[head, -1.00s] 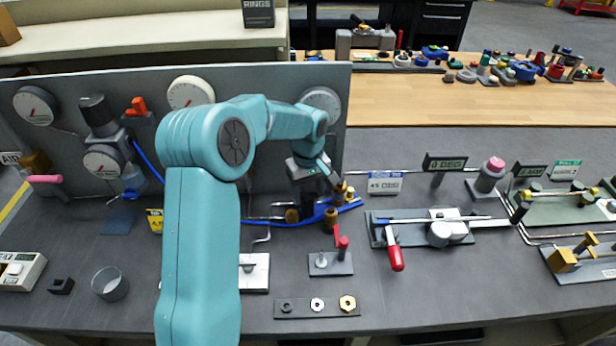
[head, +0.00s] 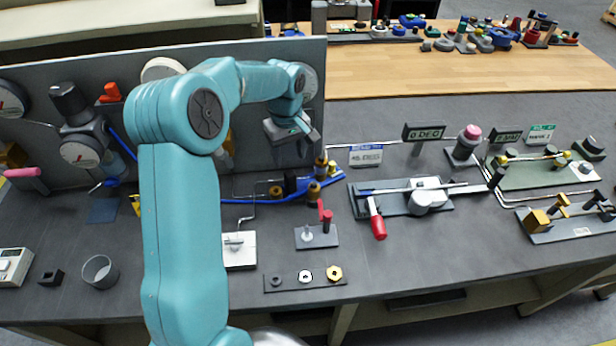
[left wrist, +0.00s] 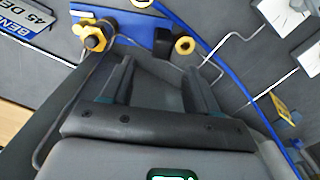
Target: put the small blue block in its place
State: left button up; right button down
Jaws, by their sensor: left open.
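A small dark blue block (head: 290,184) sits by the blue strip (head: 270,195) at the back middle of the bench, among brass fittings (head: 314,191). In the left wrist view the block (left wrist: 164,42) stands between a brass fitting (left wrist: 97,38) and a yellow ring (left wrist: 185,45). Whether it is fully seated I cannot tell. My left gripper (head: 292,130) is above and behind the block in the head view. In the left wrist view its two fingers (left wrist: 158,75) are apart with nothing between them. My right gripper is not in view.
A red-handled clamp fixture (head: 400,205) lies to the right, and a small red-lever plate (head: 316,237) stands in front. A grey panel with gauges (head: 82,153) rises behind. A cup (head: 100,271) and a flat dark blue square (head: 103,210) are at left.

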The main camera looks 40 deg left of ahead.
aim_at(289, 173)
pick_arm(q)
notch_tip(289, 173, down, 3)
jog(key=shift+s, duration=0.15)
notch_tip(289, 173, down, 5)
jog(key=shift+r+p, duration=0.2)
jog(key=shift+p, duration=1.05)
jog(key=shift+f, duration=0.4)
grip_shut()
